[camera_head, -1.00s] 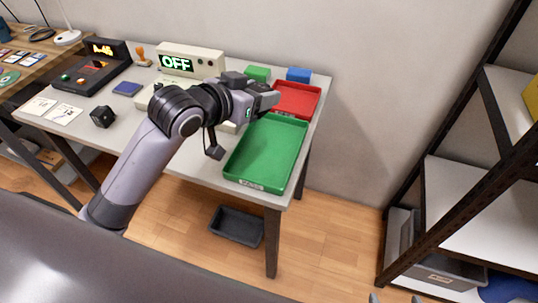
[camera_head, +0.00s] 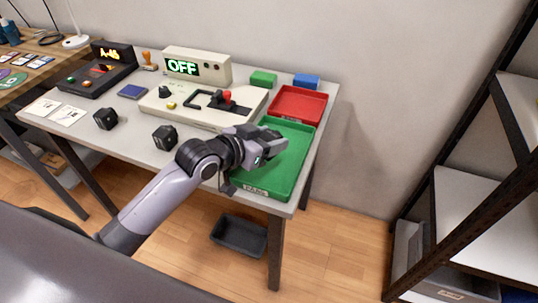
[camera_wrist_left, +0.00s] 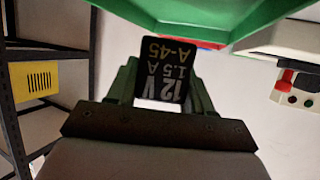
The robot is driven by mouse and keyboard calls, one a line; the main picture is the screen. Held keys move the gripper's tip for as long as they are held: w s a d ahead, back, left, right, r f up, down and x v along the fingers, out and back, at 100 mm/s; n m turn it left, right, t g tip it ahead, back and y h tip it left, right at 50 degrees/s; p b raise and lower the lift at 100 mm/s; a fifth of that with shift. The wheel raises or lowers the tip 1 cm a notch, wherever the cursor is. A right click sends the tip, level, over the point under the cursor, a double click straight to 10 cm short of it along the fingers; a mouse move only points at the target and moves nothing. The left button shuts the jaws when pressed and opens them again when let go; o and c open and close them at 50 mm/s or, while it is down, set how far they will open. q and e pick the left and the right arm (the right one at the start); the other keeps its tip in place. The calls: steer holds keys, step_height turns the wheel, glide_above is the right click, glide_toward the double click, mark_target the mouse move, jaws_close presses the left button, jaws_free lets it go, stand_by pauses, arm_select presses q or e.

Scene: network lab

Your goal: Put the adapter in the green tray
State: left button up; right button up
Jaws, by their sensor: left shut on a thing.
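My left gripper (camera_head: 272,145) is over the left part of the green tray (camera_head: 291,168) in the head view. It is shut on a black adapter (camera_wrist_left: 172,72), which shows in the left wrist view between the fingers with the print "12 V 1.5 A A-45". In the head view I cannot make out the adapter; the gripper hides it. The green tray's rim also shows at the top of the left wrist view (camera_wrist_left: 215,38). The visible tray floor is empty. My right gripper is not in view.
Two black blocks (camera_head: 106,119) (camera_head: 165,137) stand on the table. A red tray (camera_head: 298,104) adjoins the green one, with green (camera_head: 263,79) and blue (camera_head: 306,81) blocks behind. A beige lever panel (camera_head: 190,108) is left of the trays. A display (camera_head: 112,52) reads "A-45"; another (camera_head: 183,67) reads "OFF".

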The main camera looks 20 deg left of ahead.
arm_select(q)
steer(key=shift+f+b, duration=0.35)
steer(key=shift+f, duration=2)
steer(key=shift+f, duration=0.1)
steer(key=o, duration=1.2)
steer(key=shift+c, duration=0.2)
steer(key=shift+s+a+r, duration=0.1)
steer(key=shift+s+r, duration=0.05)
steer(key=shift+r, duration=0.05)
steer(key=p+v, duration=0.1)
steer(key=v, duration=1)
steer(key=shift+s+a+r, duration=0.1)
steer(key=shift+s+r, duration=0.05)
steer(key=shift+s, duration=0.1)
